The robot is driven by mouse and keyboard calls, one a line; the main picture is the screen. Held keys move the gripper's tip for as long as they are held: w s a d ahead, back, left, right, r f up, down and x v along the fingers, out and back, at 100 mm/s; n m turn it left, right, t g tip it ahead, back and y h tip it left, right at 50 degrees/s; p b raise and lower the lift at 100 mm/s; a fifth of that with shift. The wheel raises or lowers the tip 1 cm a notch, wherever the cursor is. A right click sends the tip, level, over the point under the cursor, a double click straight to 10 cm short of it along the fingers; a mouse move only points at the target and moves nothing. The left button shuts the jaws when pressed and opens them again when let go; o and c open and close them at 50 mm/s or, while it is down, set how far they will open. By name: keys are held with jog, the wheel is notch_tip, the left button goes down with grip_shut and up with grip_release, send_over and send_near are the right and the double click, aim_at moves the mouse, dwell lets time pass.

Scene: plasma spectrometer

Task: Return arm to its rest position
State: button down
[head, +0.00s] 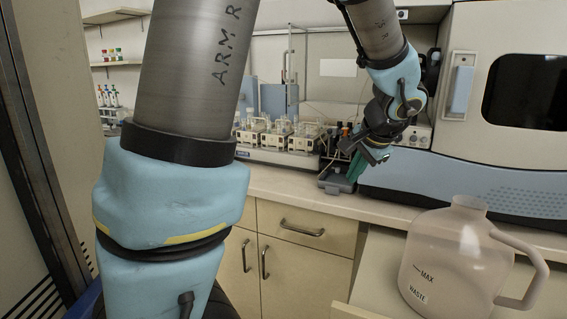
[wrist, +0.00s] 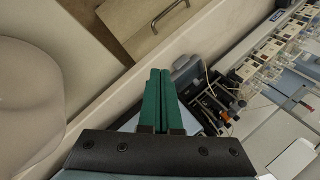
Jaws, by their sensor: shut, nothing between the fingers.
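My gripper (head: 361,163) is at the end of my arm, above the front part of the bench beside the large spectrometer. In the wrist view its two green fingers (wrist: 160,88) lie side by side, shut, with nothing between them. In the head view the fingers are partly hidden by the dark gripper body. The arm is bent, with its upper link large in the foreground and the forearm reaching down from the top. A small dark device (head: 336,181) stands just below and left of the fingers.
The spectrometer (head: 462,190) fills the right side. A translucent waste jug (head: 455,262) stands at the lower right, on a lower surface. An autosampler with several bottles (head: 283,136) stands behind on the bench. Cabinet drawers (head: 302,227) are below. The bench front (head: 285,187) is clear.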

jog(key=s+a+f+n+g, duration=0.2)
jog(key=s+a+f+n, duration=0.2)
jog(key=a, duration=0.7)
jog(key=s+a+f+n+g+h, duration=0.1)
jog(key=s+a+f+n, duration=0.4)
jog(key=a, duration=0.6)
jog(key=shift+s+a+f+n+g+h, duration=0.3)
jog(key=shift+a+f+n+g, duration=0.1)
jog(key=shift+n+g, duration=0.6)
